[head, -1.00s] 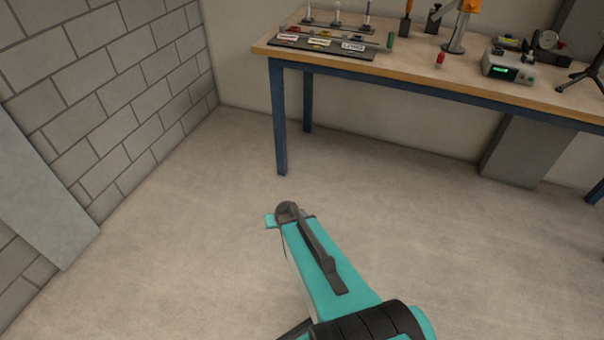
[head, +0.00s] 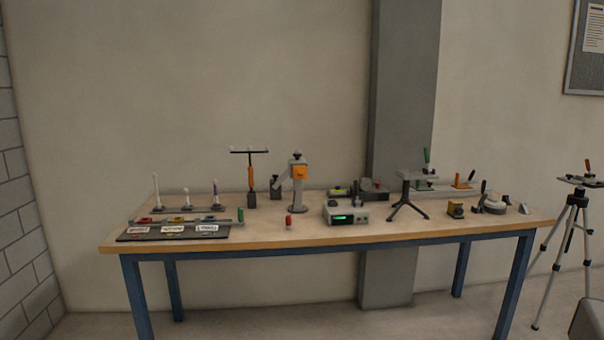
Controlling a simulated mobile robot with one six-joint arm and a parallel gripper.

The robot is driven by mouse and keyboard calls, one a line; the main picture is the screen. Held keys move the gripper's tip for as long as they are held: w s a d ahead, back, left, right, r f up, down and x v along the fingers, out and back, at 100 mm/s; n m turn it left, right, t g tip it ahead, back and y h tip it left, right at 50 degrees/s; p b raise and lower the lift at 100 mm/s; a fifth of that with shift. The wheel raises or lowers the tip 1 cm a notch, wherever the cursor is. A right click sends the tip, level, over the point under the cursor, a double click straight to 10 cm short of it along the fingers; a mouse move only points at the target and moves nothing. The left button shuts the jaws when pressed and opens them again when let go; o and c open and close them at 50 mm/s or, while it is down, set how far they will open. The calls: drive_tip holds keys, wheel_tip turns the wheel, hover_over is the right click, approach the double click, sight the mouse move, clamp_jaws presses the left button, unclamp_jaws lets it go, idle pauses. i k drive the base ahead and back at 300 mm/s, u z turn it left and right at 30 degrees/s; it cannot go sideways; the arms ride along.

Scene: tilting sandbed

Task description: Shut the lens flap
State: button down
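I cannot make out a lens flap for certain at this distance. Whether either one bears the flap, and whether a flap is open or shut, I cannot tell. My gripper is not in the head view.
A grey box with a green display (head: 346,213) and a small dark tripod stand (head: 406,198) are mid-bench. A dark labelled mat (head: 172,237) lies at the left. A tall tripod (head: 570,225) stands right of the bench. A grey column (head: 401,120) rises behind.

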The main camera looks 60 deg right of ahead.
sight(299, 172)
drive_tip(key=z, duration=0.05)
drive_tip(key=k, duration=0.65)
drive_tip(key=u, duration=0.05)
drive_tip(key=i, duration=1.55)
drive_tip(key=z, duration=0.6)
